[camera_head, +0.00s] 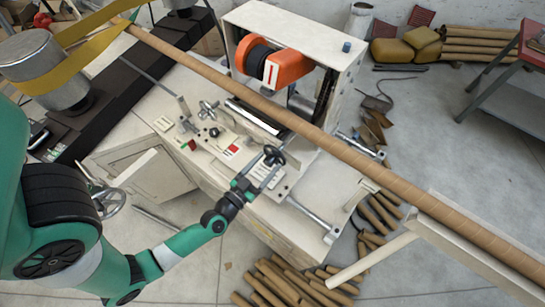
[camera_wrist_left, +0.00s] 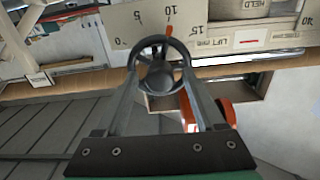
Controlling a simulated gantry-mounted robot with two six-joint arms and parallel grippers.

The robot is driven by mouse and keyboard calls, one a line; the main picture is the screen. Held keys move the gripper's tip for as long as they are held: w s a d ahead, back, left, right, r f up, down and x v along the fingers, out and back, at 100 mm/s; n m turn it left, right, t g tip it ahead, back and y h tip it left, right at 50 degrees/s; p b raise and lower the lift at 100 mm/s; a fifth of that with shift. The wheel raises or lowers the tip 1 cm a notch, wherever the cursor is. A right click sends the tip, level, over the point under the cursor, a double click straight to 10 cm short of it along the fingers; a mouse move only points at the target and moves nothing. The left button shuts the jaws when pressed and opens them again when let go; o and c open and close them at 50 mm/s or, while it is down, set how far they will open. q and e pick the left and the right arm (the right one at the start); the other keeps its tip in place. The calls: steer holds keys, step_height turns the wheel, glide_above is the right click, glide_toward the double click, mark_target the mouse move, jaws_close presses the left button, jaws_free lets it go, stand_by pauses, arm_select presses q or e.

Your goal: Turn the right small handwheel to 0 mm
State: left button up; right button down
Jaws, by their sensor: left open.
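The right small handwheel (camera_head: 274,155) is black and sits at the right of the machine's cream panel. In the left wrist view the handwheel (camera_wrist_left: 160,64) shows its dark rim, spokes and hub. A pale dial with marks 0, 5, 10 and 15 lies behind it, and an orange pointer (camera_wrist_left: 168,30) stands close to 10. My left gripper (camera_head: 266,172) is open at the wheel. In its wrist view the gripper's two fingers (camera_wrist_left: 161,72) reach up on either side of the wheel; contact with the rim cannot be told. My right gripper is not in view.
Another small handwheel (camera_head: 208,109) stands left on the panel. A long cardboard tube (camera_head: 330,148) crosses diagonally beyond my gripper. The orange-and-black winding head (camera_head: 288,68) is behind it. A larger spoked handwheel (camera_head: 110,203) is at the left. Loose tubes (camera_head: 285,285) lie on the floor in front.

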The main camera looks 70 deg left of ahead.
arm_select(q)
steer(key=shift+w+a, duration=0.15)
steer(key=shift+w, duration=0.15)
steer(key=shift+s, duration=0.1)
steer(key=shift+c, duration=0.2)
jaws_close()
